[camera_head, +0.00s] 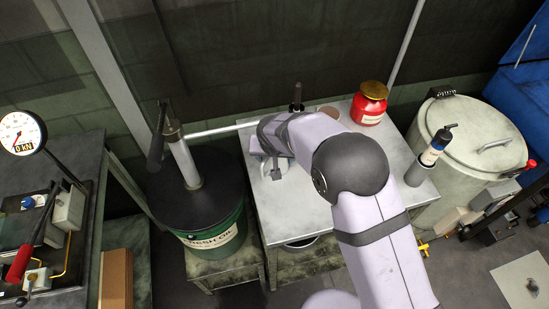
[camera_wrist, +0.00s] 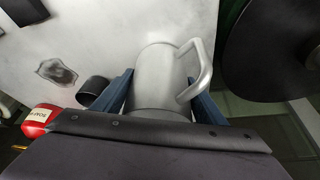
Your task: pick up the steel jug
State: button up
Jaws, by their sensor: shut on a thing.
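The steel jug (camera_wrist: 158,82) is a plain grey metal vessel with a loop handle on its right side in the wrist view. My gripper (camera_wrist: 160,92) has its two blue fingers on either side of the jug's body, shut on it. The jug is over or on the light grey table top; I cannot tell whether it is lifted clear. In the head view my arm covers most of the gripper and the jug, near the left side of the table (camera_head: 300,212).
A green oil drum (camera_head: 215,240) with a pump stands just left of the table. A red jar (camera_head: 369,104) is at the table's back right. A large pale lidded drum (camera_head: 475,135) is beyond.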

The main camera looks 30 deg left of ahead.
jog(key=shift+s+r, duration=0.1)
jog(key=shift+r, duration=0.05)
jog(key=shift+s+d+r+b, duration=0.35)
jog(key=shift+s+r+b, duration=0.25)
jog(key=shift+s+r, duration=0.15)
jog(key=s+d+r+b, duration=0.4)
jog(key=s+d+r, duration=0.1)
jog(key=s, duration=0.5)
jog(key=shift+s+r, duration=0.4)
jog(key=shift+r, duration=0.2)
jog(key=shift+d, duration=0.15)
jog(key=shift+r, duration=0.15)
